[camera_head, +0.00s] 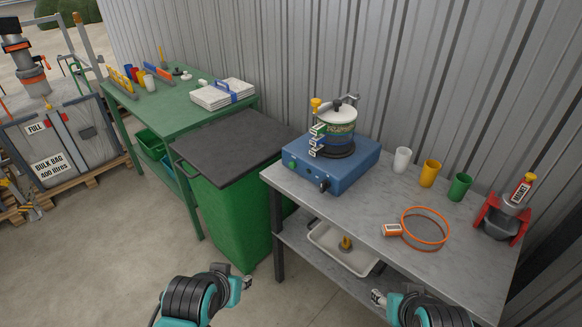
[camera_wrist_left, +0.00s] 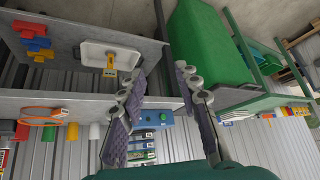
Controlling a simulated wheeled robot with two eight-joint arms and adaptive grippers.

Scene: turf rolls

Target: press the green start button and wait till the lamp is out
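The blue machine box (camera_head: 345,168) stands on the grey table and carries a pot-like drum (camera_head: 335,128). A small green button (camera_head: 292,163) is on the left of its front face, with a black knob (camera_head: 323,185) to the right. In the left wrist view the box (camera_wrist_left: 151,144) and a green spot (camera_wrist_left: 163,117) show between the fingers. I cannot make out the lamp or whether it is lit. My left gripper (camera_wrist_left: 162,76) is open and empty; in the head view it (camera_head: 242,284) is low, apart from the box. My right gripper (camera_head: 379,298) is low before the table, its fingers barely visible.
A green bin (camera_head: 233,205) with a dark lid stands left of the grey table (camera_head: 440,278). White, yellow and green cups, an orange-rimmed sieve (camera_head: 425,230) and a red-grey holder (camera_head: 503,222) occupy the tabletop's right. A white tray (camera_head: 343,250) is on the lower shelf.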

